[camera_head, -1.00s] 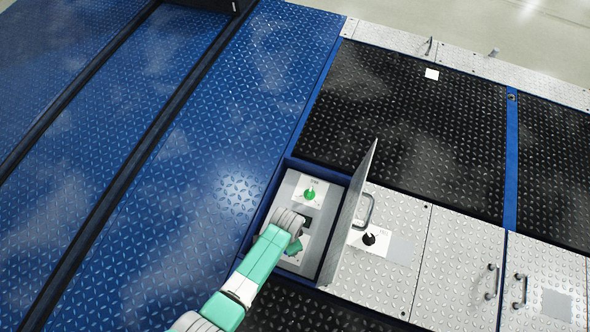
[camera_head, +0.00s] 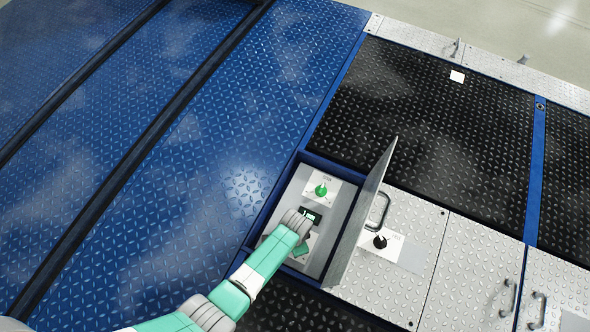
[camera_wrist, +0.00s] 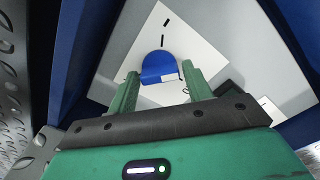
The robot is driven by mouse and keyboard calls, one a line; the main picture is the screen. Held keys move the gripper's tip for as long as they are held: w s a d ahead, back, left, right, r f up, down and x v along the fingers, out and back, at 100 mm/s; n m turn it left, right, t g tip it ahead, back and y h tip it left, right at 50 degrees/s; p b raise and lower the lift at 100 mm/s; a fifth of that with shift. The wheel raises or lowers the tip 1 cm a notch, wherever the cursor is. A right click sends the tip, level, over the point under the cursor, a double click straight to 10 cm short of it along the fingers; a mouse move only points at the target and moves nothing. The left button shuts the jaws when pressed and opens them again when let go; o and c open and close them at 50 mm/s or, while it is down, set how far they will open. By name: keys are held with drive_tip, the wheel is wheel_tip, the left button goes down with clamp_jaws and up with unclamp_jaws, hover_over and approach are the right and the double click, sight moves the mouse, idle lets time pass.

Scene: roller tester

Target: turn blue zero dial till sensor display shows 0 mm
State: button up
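The blue zero dial (camera_wrist: 160,67) sits on a white plate with black marks (camera_wrist: 187,33) in the wrist view. My gripper (camera_wrist: 160,72) is open, its two green fingers pointing toward the dial, one either side of its lower part. I see gaps between fingers and dial and cannot tell any contact. In the head view my gripper (camera_head: 302,250) is inside the open floor box and hides the dial. The sensor display (camera_head: 311,215) is a small dark screen partly covered by my wrist; its reading is too small to tell.
A green knob (camera_head: 321,190) is above the display in the same box. The open metal lid (camera_head: 362,215) stands up along the box's right side. Right of it, a black knob (camera_head: 380,241) sits on a plated cover beside a handle (camera_head: 379,210). Blue box walls (camera_wrist: 75,60) are close around my gripper.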

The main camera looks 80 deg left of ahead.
drive_tip(key=c, duration=0.6)
drive_tip(key=shift+r+n+p, duration=0.2)
drive_tip(key=shift+n+p, duration=0.45)
drive_tip(key=shift+n, duration=0.45)
drive_tip(key=n, duration=0.2)
drive_tip(key=shift+f+n, duration=0.15)
drive_tip(key=shift+n, duration=0.15)
drive_tip(key=o, duration=1)
wheel_tip(320, 180, up, 8)
drive_tip(key=p, duration=0.5)
drive_tip(key=shift+p, duration=0.3)
drive_tip(key=shift+f, duration=0.1)
